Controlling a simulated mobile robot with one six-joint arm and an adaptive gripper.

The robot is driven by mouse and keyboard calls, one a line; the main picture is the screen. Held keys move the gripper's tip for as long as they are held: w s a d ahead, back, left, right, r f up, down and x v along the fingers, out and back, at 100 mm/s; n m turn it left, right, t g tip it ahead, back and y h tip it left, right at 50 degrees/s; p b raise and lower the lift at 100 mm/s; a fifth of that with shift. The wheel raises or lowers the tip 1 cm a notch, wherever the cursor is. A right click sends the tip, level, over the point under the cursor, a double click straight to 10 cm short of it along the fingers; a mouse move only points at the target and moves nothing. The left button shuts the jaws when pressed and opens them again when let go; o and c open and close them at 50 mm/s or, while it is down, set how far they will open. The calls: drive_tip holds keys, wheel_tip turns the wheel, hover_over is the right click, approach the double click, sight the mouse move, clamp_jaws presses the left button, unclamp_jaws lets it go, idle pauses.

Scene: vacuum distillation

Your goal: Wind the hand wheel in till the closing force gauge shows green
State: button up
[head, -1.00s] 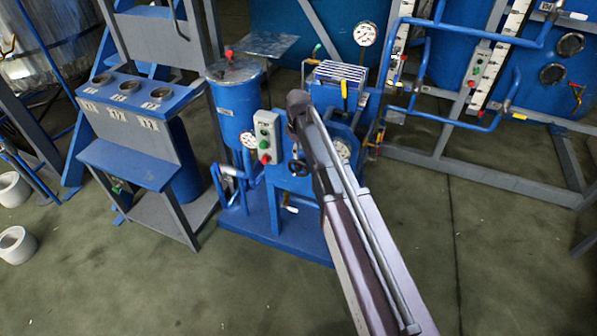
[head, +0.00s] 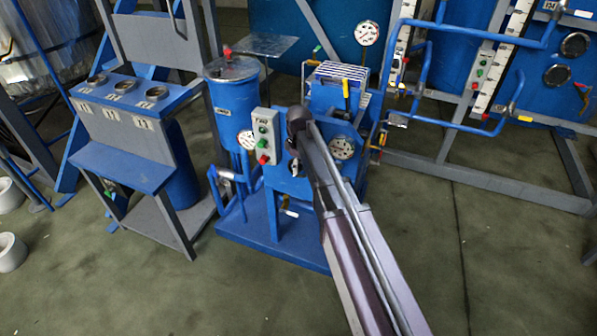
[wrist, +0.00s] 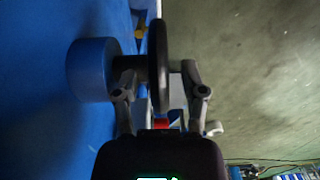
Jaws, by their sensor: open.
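The hand wheel (wrist: 158,65) shows edge-on in the wrist view as a dark disc, beside a round blue boss (wrist: 93,70) on the blue machine. My gripper (wrist: 160,85) is open, with one finger on each side of the wheel's rim. I cannot tell whether either finger touches it. In the head view the wheel (head: 295,168) is a small dark shape on the machine's front, partly hidden by my arm.
A grey control box (head: 265,137) with green and red buttons stands left of the wheel. A blue tank (head: 235,105) stands behind it. A blue pipe frame (head: 450,125) stands at the right. The floor (head: 480,270) in front is clear.

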drive_tip(key=shift+f+b, duration=0.3)
drive_tip(key=shift+f, duration=0.2)
clamp_jaws()
